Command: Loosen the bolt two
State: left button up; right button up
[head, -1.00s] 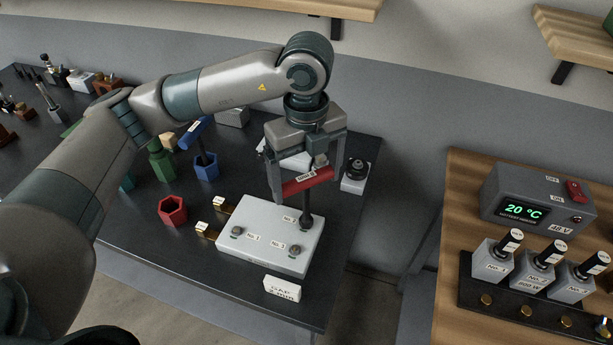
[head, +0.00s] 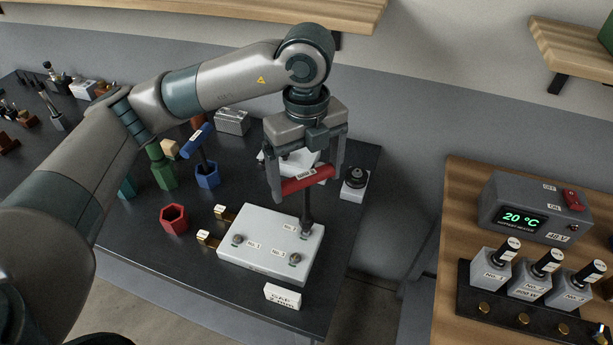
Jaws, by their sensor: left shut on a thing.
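My left gripper (head: 304,190) points down and is shut on the red handle (head: 307,180) of a T-shaped wrench. The wrench's dark shaft (head: 307,210) stands upright. Its lower end is at the far right corner of the pale plate (head: 262,262), over the bolt there. The wrench end and my view angle hide most of that bolt, and its small label is hard to read. Two other bolts show on the plate: the left bolt (head: 238,240) beside "No. 1", and the front right bolt (head: 295,258). My right gripper is not in view.
A red hex holder (head: 173,219) and a blue holder (head: 207,176) with a blue-handled tool stand left of the plate. A "GAP" block (head: 282,296) lies in front. A black-knobbed block (head: 355,182) stands to the right. A wooden bench with a 20 °C heater box (head: 535,207) is farther right.

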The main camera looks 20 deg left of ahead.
pick_arm(q)
jog(key=shift+r+p, duration=1.15)
jog(key=shift+r, duration=1.4)
jog(key=shift+f+m, duration=0.1)
jog(key=shift+m, duration=0.2)
jog(key=m, duration=0.3)
jog(key=shift+a+f+m, duration=0.2)
jog(key=shift+a+m, duration=0.1)
jog(key=shift+m, duration=0.1)
jog(key=m, duration=0.5)
jog(key=shift+w+a+f+m, duration=0.1)
jog(key=shift+a+f+m, duration=0.2)
jog(key=shift+a, duration=0.05)
jog(key=a+f+m, duration=0.1)
jog(key=m, duration=1)
jog(key=a+f+m+b, duration=0.1)
jog(key=a+m, duration=0.1)
jog(key=m, duration=1)
jog(key=a+f+m, duration=0.1)
jog(key=m, duration=1.1)
jog(key=shift+a+f, duration=0.2)
jog(key=shift+a, duration=0.15)
